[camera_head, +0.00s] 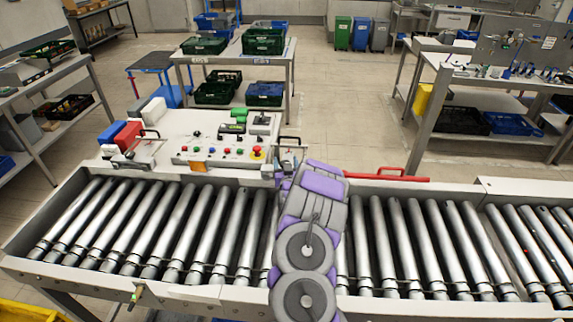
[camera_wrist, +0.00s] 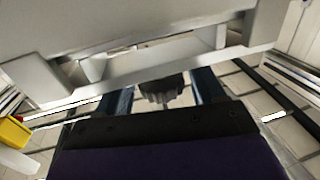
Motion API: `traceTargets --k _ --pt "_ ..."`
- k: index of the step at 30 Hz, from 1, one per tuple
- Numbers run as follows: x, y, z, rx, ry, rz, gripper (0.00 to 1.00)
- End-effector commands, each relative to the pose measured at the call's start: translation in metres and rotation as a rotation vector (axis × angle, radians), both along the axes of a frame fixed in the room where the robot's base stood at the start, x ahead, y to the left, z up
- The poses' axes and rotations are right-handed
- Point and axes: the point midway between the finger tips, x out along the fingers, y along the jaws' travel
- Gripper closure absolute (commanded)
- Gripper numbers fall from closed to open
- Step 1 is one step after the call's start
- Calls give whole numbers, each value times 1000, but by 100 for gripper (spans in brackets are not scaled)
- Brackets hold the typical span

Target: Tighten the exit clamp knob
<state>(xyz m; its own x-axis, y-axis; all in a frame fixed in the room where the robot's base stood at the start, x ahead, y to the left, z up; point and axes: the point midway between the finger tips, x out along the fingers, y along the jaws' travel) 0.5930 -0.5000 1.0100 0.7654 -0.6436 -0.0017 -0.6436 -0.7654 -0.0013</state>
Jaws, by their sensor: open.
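A dark ribbed knob (camera_wrist: 158,86) shows in the wrist view, just under the edge of a pale grey metal part (camera_wrist: 180,62). My gripper (camera_wrist: 163,94) is open, with one blue finger to the left of the knob and one to the right. Gaps show between the fingers and the knob, and I cannot tell how deep the knob sits between them. In the head view my arm reaches over the rollers to the far rail, and it hides the gripper and the knob. A dark metal bracket (camera_head: 291,142) stands by the far end of the arm.
The roller conveyor (camera_head: 130,300) runs across the front, with no crate on the visible rollers. A control panel (camera_head: 205,160) with coloured buttons stands left of my arm. A red bar (camera_head: 388,175) lies along the far rail to the right. Tables with crates stand behind.

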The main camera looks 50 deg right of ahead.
Motion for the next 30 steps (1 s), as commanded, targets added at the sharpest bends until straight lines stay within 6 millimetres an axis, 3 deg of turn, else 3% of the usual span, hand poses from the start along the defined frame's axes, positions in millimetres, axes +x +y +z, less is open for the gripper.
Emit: traceTargets --k 4,19,30 --pt "0 0 0 1 -1 0 33" --pt "1 -4 -4 7 3 0 81" --pt "1 -2 -4 8 4 -41 82"
